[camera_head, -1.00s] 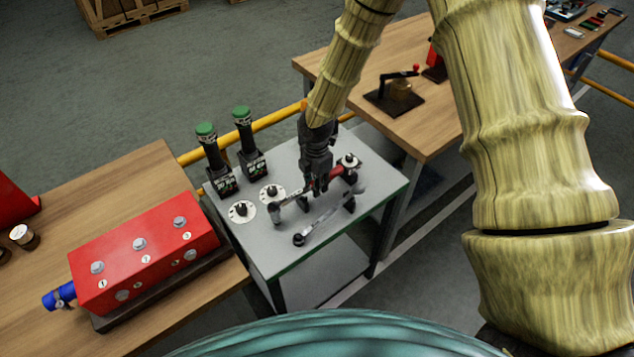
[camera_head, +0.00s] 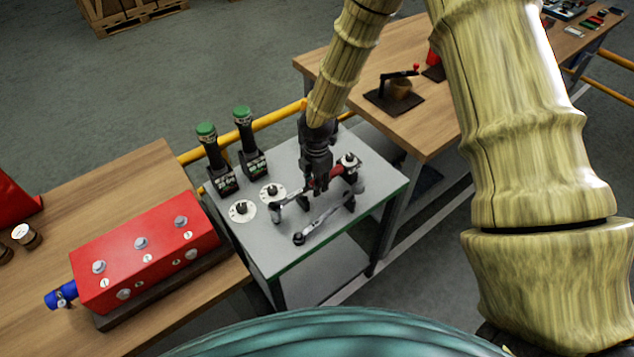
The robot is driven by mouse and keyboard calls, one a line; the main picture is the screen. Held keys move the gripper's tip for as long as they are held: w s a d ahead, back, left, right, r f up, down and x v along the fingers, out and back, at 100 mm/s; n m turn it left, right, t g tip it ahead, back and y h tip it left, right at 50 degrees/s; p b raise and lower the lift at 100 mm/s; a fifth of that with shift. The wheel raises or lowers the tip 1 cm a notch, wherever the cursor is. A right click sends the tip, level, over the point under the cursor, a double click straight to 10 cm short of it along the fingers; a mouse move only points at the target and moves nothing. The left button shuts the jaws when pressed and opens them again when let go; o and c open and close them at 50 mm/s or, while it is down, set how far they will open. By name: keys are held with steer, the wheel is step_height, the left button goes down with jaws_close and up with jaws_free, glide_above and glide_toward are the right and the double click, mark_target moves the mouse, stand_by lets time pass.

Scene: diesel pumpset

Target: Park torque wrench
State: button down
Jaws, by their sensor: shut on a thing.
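My gripper (camera_head: 317,184) is over the grey-topped cart (camera_head: 286,253), pointing down. It is shut on a torque wrench with a red grip (camera_head: 334,173). The wrench lies roughly level, its head end toward the front left and its other end toward the back right. It is at or just above dark stands on the cart; whether it rests in them I cannot tell. My gripper hides the middle of the wrench. A second, silver wrench (camera_head: 324,219) lies in front of it, with a black round end at the lower left.
Two black tools with green caps (camera_head: 214,160) (camera_head: 249,145) stand at the cart's back left. Two white discs (camera_head: 242,211) (camera_head: 272,192) with dark fittings sit beside the wrenches. A red block (camera_head: 147,252) is on the left bench. The right bench (camera_head: 432,127) adjoins behind.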

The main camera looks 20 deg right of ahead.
steer(key=shift+f+b, duration=0.45)
steer(key=shift+f, duration=0.55)
stand_by(0.7)
steer(key=c, duration=1.2)
jaws_free()
steer(key=shift+o, duration=0.2)
step_height(320, 180, up, 12)
